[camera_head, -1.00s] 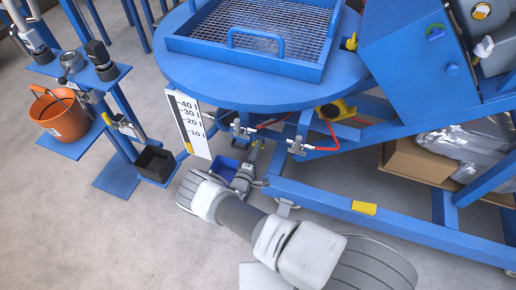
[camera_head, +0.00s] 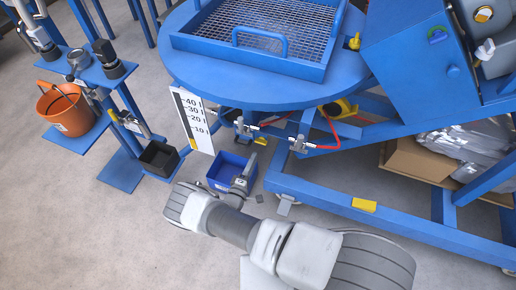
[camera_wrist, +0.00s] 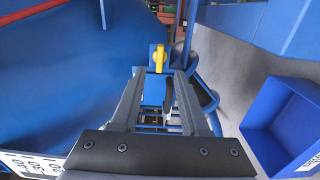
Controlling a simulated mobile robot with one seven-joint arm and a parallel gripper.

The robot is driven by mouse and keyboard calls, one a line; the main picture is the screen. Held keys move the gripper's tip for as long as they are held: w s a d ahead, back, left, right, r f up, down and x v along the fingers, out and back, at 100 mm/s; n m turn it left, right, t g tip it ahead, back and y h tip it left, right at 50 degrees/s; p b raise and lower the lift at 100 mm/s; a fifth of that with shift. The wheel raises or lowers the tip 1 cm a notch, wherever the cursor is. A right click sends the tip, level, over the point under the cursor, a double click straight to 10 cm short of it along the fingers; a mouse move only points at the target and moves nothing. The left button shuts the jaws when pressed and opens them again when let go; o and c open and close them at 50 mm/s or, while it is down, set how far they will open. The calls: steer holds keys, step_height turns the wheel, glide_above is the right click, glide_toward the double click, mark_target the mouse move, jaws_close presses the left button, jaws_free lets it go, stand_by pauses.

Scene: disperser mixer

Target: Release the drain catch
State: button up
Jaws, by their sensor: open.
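In the wrist view, a yellow lever (camera_wrist: 160,58) stands upright on a blue block; it looks like the drain catch. It lies just beyond my fingertips and roughly between them. My gripper (camera_wrist: 161,82) is open, with its two grey fingers apart and nothing visible held. In the head view my gripper (camera_head: 246,172) is low beneath the round blue table, beside a blue bin. A small yellow part (camera_head: 261,141) shows under the table's edge there; I cannot tell whether it is the same lever.
The blue bin (camera_head: 218,181) stands on the floor left of my gripper; it also shows at right in the wrist view (camera_wrist: 288,112). A white level scale (camera_head: 192,120) hangs from the table edge. A blue frame beam (camera_head: 320,196) runs to the right. Floor at lower left is clear.

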steer(key=p+v, duration=0.1)
steer(key=v, duration=0.8)
steer(key=shift+s+a, duration=0.1)
steer(key=shift+s, duration=0.1)
